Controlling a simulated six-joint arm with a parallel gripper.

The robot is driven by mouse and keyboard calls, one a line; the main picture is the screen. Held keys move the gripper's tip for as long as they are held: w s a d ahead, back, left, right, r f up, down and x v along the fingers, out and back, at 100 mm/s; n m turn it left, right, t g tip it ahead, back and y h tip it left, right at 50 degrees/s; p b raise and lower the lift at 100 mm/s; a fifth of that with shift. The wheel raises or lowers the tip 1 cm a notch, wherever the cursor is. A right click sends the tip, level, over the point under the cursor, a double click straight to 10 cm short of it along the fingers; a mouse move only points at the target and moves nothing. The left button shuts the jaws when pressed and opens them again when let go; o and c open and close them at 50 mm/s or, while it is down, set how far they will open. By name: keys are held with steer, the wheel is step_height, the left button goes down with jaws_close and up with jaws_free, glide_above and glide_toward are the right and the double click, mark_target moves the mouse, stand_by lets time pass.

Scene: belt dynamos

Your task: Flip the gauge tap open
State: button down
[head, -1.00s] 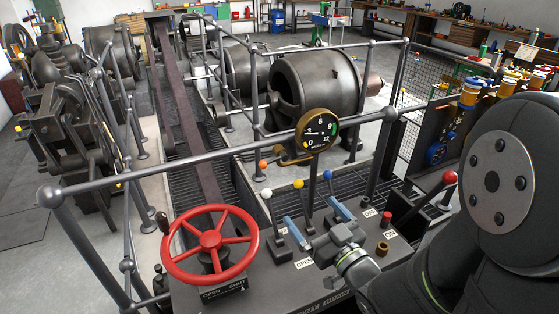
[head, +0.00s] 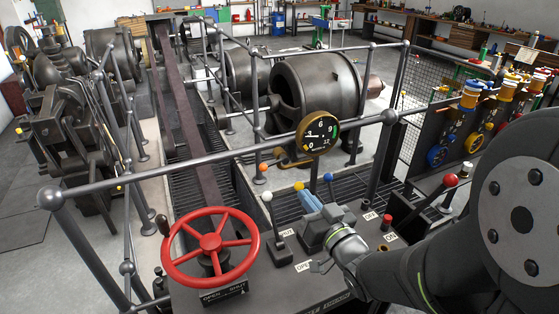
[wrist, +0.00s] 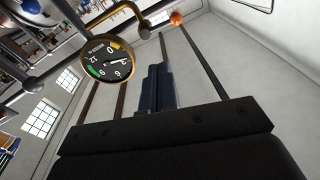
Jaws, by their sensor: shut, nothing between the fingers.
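The round gauge (head: 318,133) has a brass rim and a black dial, and stands on the railing beyond the panel. It also shows in the wrist view (wrist: 108,60). A brass pipe (wrist: 128,8) curves beside it there. An orange ball (head: 263,167), seemingly the tap's handle, is just left of and below the gauge; it shows at the top of the wrist view (wrist: 176,18). My gripper (head: 303,190) is shut and empty, its blue fingers together below the gauge and to the right of the orange ball, apart from it. The tap's body is hard to make out.
A red handwheel (head: 210,243) stands at the panel's left. White (head: 266,195), yellow (head: 298,187) and blue (head: 328,177) knobbed levers are close to my gripper. A red-knobbed lever (head: 451,180) is at the right. The grey railing (head: 200,163) crosses behind the panel.

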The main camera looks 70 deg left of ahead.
steer(key=s+a+r+m+t, duration=0.1)
steer(key=a+r+m, duration=0.3)
steer(key=a+r, duration=0.1)
steer(key=shift+s+r+h, duration=0.15)
steer(key=shift+s+h, duration=0.15)
glide_above(273, 164)
steer(key=shift+s+d+f, duration=0.25)
steer(key=shift+d+f, duration=0.05)
steer(key=shift+f, duration=0.25)
steer(key=shift+s+d+f, duration=0.3)
steer(key=shift+d+f, duration=0.05)
steer(key=shift+f, duration=0.15)
steer(key=shift+s+d+f, duration=0.25)
steer(key=shift+d+f, duration=0.05)
steer(key=shift+f, duration=0.25)
